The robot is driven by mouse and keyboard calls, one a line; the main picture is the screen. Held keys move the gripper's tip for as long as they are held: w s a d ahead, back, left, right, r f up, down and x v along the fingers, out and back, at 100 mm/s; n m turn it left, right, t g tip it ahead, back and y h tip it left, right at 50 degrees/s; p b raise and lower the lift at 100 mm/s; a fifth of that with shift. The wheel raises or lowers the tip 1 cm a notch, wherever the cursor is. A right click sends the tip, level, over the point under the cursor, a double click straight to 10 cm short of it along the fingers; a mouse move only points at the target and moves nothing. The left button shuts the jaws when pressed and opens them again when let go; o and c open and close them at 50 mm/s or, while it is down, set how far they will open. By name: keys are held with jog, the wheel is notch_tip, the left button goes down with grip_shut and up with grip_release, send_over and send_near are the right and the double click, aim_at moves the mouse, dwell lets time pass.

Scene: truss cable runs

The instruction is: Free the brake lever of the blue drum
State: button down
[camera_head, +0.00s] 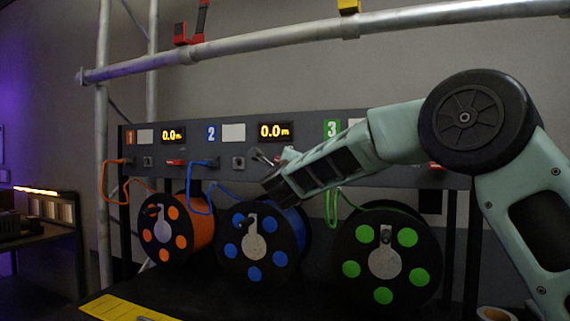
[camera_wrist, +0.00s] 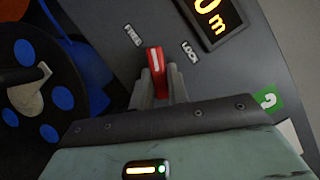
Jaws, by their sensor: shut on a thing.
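The blue drum (camera_head: 254,248) stands in the middle of three drums, and part of it also shows at the left of the wrist view (camera_wrist: 62,98). Its brake lever (camera_wrist: 156,62) is a red handle with a white stripe on the grey panel. The handle points up between the printed words FREE on the left and LOCK on the right. My gripper (camera_wrist: 158,82) is shut on the lever, one finger on each side. In the head view my gripper (camera_head: 274,180) is at the panel above the blue drum and hides this lever.
The orange drum (camera_head: 170,230) is left and the green drum (camera_head: 388,255) right. Orange, blue and green cables hang from the panel (camera_head: 300,135). The display above the lever (camera_head: 273,131) reads 0.0 m. A metal truss bar (camera_head: 260,42) crosses above.

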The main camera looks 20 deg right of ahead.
jog(key=shift+r+n+g+y+p, duration=0.1)
jog(key=shift+n+g+y+p, duration=0.25)
jog(key=shift+n+p, duration=0.9)
jog(key=shift+r+n+g+y+p, duration=0.1)
jog(key=shift+n+g+y+p, duration=0.25)
jog(key=shift+n+p, duration=0.9)
jog(key=shift+f, duration=0.15)
jog(key=c, duration=1.4)
grip_release()
jog(key=shift+o, duration=0.2)
jog(key=shift+s, duration=0.15)
jog(key=b+v, duration=0.4)
jog(key=v, duration=1.3)
jog(key=shift+a, duration=0.3)
